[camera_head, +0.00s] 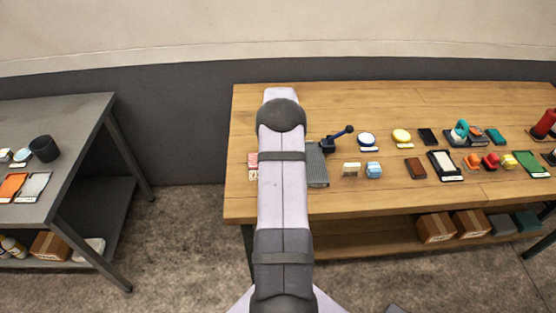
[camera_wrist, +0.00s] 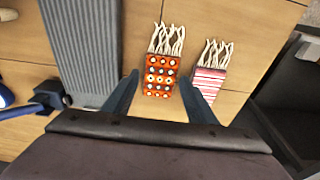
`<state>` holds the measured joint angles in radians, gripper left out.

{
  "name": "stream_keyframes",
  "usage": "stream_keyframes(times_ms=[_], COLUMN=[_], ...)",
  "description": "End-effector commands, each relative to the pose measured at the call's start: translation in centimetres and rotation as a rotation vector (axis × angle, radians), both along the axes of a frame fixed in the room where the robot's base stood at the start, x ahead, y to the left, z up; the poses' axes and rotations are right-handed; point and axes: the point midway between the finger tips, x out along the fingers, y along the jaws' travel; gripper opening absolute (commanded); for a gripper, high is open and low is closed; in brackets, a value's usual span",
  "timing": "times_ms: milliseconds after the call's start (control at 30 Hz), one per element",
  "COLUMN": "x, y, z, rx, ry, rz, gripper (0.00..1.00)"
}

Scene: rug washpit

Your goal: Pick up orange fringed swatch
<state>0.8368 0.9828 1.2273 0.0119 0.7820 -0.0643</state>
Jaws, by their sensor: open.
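The orange fringed swatch (camera_wrist: 160,75) lies on the wooden tabletop in the wrist view. It is orange-red with white and dark dots, and its white fringe points to the top of the picture. My gripper (camera_wrist: 158,82) is open and empty, with one finger to each side of the swatch's patterned part. I cannot tell how high the fingertips are above the table. In the head view my arm hides the orange swatch and my gripper.
A pink-striped fringed swatch (camera_wrist: 209,80) lies close to the right finger. A grey ribbed board (camera_wrist: 82,50) lies to the left, with a dark blue clamp-like tool (camera_head: 338,138) beside it. Several small items fill the table's right side. The table edge is right of the pink swatch in the wrist view.

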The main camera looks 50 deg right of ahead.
Motion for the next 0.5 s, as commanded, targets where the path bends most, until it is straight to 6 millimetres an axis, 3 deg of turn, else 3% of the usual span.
stream_keyframes(times_ms=[333,467,500], x=[0.04,0.04,0.04], y=[-0.06,-0.05,-0.05], z=[-0.6,-0.58,-0.58], rx=[0.0,0.0,0.0], ry=[0.0,0.0,0.0], rz=[0.0,0.0,0.0], gripper=[0.52,0.2,0.2])
